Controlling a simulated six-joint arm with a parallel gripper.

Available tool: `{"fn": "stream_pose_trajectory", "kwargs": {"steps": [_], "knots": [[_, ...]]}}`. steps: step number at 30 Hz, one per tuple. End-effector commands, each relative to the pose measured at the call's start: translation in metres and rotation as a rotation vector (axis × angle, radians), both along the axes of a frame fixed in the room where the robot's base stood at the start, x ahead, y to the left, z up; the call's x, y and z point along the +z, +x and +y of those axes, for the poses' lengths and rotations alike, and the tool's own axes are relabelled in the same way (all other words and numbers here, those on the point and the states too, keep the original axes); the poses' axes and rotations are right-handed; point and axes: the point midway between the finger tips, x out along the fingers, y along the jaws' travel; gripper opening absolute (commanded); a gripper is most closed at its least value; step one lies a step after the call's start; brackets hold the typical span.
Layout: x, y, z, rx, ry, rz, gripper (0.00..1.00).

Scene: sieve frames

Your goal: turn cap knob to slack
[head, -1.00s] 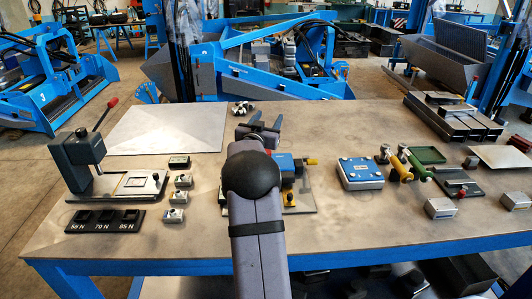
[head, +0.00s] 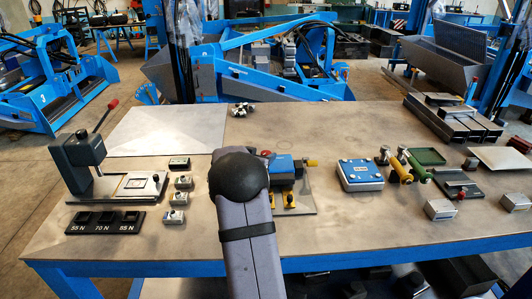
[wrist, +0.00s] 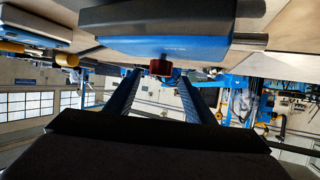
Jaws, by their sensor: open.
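A blue-topped device (head: 284,164) sits on a metal plate at the middle of the bench. It also shows as a large blue block (wrist: 170,47) across the top of the wrist view. A red knob (wrist: 160,68) juts from the block's lower edge; it also shows in the head view (head: 266,153). I cannot tell for sure that this is the cap knob. My gripper (wrist: 160,77) is open, its two dark fingers on either side of the red knob in the wrist view. Contact cannot be made out. In the head view my own arm hides the fingers.
A yellow knob (head: 311,162) is on the device's right side. A blue box (head: 360,173) stands to the right, with yellow and green handled tools beyond. A lever press (head: 88,165), small blocks and a labelled holder (head: 104,221) are at the left. The bench behind the device is mostly clear.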

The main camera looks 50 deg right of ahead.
Motion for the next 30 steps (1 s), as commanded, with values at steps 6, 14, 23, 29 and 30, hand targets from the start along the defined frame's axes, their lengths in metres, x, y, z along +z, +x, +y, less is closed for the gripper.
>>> {"fn": "stream_pose_trajectory", "kwargs": {"steps": [6, 14, 23, 29, 30], "knots": [[-0.010, 0.008, -0.024, -0.001, 0.001, 0.000, 0.49], [-0.016, 0.014, -0.038, 0.000, 0.000, -0.001, 0.49], [-0.017, 0.015, -0.040, 0.000, 0.000, 0.000, 0.49], [-0.017, 0.015, -0.039, 0.000, -0.001, -0.001, 0.08], [-0.017, 0.015, -0.039, 0.000, -0.001, 0.000, 0.08]]}}
